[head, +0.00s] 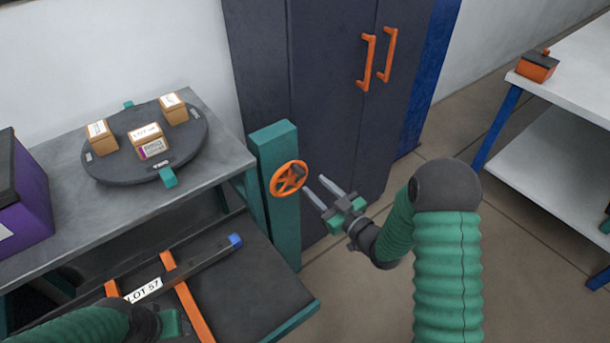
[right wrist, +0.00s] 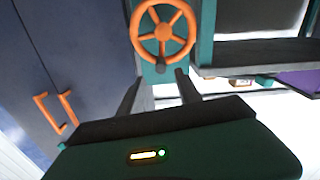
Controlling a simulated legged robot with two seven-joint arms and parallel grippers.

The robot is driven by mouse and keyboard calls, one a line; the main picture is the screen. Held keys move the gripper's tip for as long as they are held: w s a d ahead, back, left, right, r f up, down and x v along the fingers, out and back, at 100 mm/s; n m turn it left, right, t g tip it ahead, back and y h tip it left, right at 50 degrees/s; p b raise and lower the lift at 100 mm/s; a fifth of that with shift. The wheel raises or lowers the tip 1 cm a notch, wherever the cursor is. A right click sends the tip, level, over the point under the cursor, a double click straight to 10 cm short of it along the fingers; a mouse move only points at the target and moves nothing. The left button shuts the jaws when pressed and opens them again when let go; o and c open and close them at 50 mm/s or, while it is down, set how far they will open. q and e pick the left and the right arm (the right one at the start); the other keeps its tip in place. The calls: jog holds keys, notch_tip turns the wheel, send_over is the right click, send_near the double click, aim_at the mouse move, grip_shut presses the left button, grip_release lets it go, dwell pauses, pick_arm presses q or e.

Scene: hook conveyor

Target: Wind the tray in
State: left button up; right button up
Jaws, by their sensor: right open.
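An orange handwheel (head: 289,179) with a dark knob is mounted on a teal post (head: 275,150). My right gripper (head: 315,186) is open and empty, just right of the wheel, with its fingers pointing at it. In the right wrist view the wheel (right wrist: 163,34) stands ahead of the fingers (right wrist: 159,78), and its knob (right wrist: 160,66) lies between their tips. The dark tray (head: 265,290) with a teal edge sits low, left of the post. A dark bar with a "LOT 57" label (head: 145,290) and orange strips lies over it. My left gripper (head: 168,322) shows partly at the bottom; its fingers are hidden.
A grey bench (head: 225,165) holds a dark turntable (head: 190,145) with several small boxes, and a purple bin (head: 25,205). A dark cabinet (head: 320,90) with orange handles stands behind the post. A white table (head: 575,65) is at right. The floor between is clear.

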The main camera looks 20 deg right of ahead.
aim_at(303, 176)
jog(key=x, duration=0.6)
jog(key=shift+s+a, duration=0.1)
jog(key=shift+a, duration=0.2)
jog(key=shift+w, duration=0.4)
jog(key=shift+w+d+f, duration=0.1)
jog(key=shift+w+d, duration=0.1)
jog(key=shift+d, duration=0.1)
jog(key=shift+a, duration=0.35)
jog(key=c, duration=0.5)
grip_shut()
jog(key=shift+d, duration=0.1)
jog(key=shift+s+f, duration=0.1)
